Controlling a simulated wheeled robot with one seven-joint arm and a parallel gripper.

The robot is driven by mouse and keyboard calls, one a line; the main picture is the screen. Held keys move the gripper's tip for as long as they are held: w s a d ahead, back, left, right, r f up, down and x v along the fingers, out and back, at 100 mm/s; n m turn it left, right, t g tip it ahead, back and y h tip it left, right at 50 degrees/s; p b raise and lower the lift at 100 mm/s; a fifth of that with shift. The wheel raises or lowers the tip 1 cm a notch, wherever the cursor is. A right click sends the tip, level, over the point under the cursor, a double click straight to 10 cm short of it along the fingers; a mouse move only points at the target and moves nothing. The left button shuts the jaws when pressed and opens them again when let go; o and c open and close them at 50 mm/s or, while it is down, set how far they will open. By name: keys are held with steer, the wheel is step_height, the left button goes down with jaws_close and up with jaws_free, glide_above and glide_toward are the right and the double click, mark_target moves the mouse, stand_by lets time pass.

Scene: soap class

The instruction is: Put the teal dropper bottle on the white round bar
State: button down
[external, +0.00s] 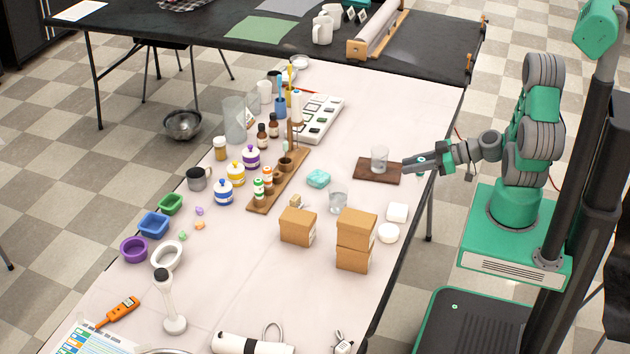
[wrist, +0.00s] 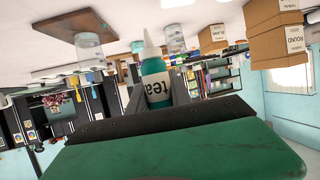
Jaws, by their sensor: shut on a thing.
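The teal dropper bottle (wrist: 156,88), with a white nozzle and a dark-lettered white label, is between the fingers of my gripper (wrist: 160,92) in the wrist view. My gripper is shut on it. Its nozzle points to the top of that picture, where the tabletop shows. In the external view my gripper (external: 412,165) is at the right edge of the table, beside the dark wooden board; the bottle is too small there to make out surely. The white round bar (external: 388,233) lies near the table's right edge, nearer the camera than my gripper.
A white squarish bar (external: 397,212) lies just beyond the round one. Cardboard boxes (external: 356,240) stand to its left. A glass beaker (external: 379,158) stands on the dark board (external: 360,173). Another clear glass (external: 338,203) and a teal soap (external: 318,179) are farther left.

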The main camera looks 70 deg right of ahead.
steer(key=s+a+r+n+g+y, duration=0.7)
steer(key=s+a+n+g+y, duration=0.3)
steer(key=s+a+n, duration=0.3)
steer(key=b, duration=0.4)
glide_above(384, 236)
steer(key=shift+g, duration=0.3)
step_height(384, 236, down, 10)
steer(key=shift+r, duration=0.1)
step_height(384, 236, down, 3)
steer(key=shift+r+p, duration=0.2)
steer(key=shift+p, duration=0.1)
steer(key=shift+f, duration=0.3)
steer(key=c, duration=1.2)
jaws_free()
steer(key=shift+r, duration=0.1)
steer(key=shift+o, duration=0.2)
